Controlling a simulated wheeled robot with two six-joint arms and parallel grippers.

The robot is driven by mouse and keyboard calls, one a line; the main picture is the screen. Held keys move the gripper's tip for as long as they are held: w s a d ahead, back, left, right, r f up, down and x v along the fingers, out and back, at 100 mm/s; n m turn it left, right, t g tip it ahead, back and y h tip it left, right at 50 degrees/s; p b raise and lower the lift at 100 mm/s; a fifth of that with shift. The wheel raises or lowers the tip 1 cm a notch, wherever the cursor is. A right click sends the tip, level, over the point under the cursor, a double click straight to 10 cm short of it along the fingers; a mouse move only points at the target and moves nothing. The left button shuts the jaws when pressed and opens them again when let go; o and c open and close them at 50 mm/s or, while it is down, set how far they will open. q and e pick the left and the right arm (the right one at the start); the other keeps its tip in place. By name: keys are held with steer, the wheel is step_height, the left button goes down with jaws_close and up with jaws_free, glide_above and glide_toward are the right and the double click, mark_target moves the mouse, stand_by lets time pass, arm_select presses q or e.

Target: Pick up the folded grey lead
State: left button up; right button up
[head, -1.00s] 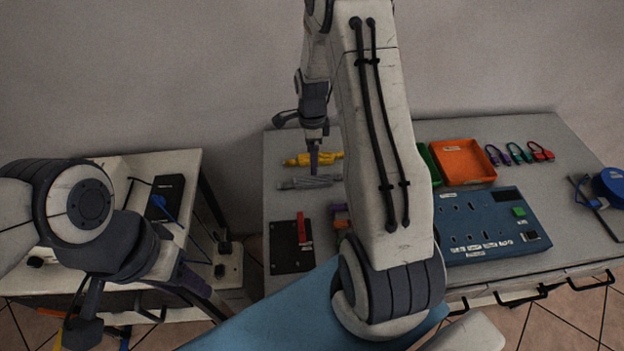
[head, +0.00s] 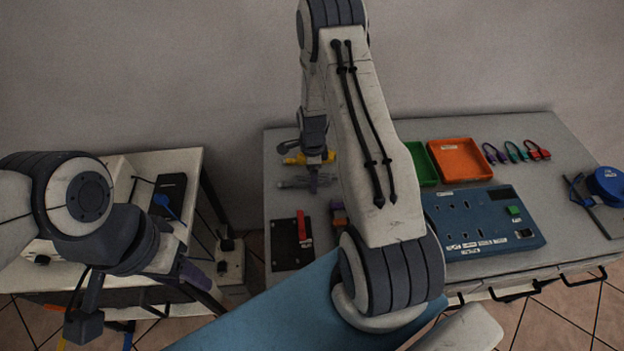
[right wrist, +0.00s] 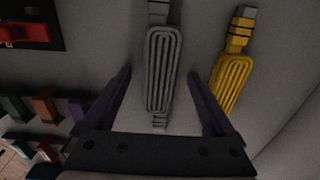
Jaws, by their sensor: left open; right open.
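The folded grey lead (head: 292,183) lies on the grey bench, left of my right arm. In the right wrist view it is a bundle of parallel loops (right wrist: 163,70) with banded ends, running lengthwise between my right gripper's purple fingers. My right gripper (right wrist: 160,74) is open above the lead, one finger on each side and a gap to both. In the head view the right gripper (head: 313,183) covers the lead's right part. I cannot tell its exact height. My left gripper (head: 195,278) is open and empty beside the left cart, its fingers partly merged in this view.
A yellow folded lead (right wrist: 230,72) lies close beside the right finger; it also shows in the head view (head: 293,160). A black panel with a red part (head: 291,246) is nearer. A green tray (head: 424,165), orange tray (head: 460,160) and blue socket panel (head: 490,225) stand right.

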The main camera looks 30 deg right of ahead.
steer(key=c, duration=1.4)
jaws_close()
steer(key=shift+r, duration=0.1)
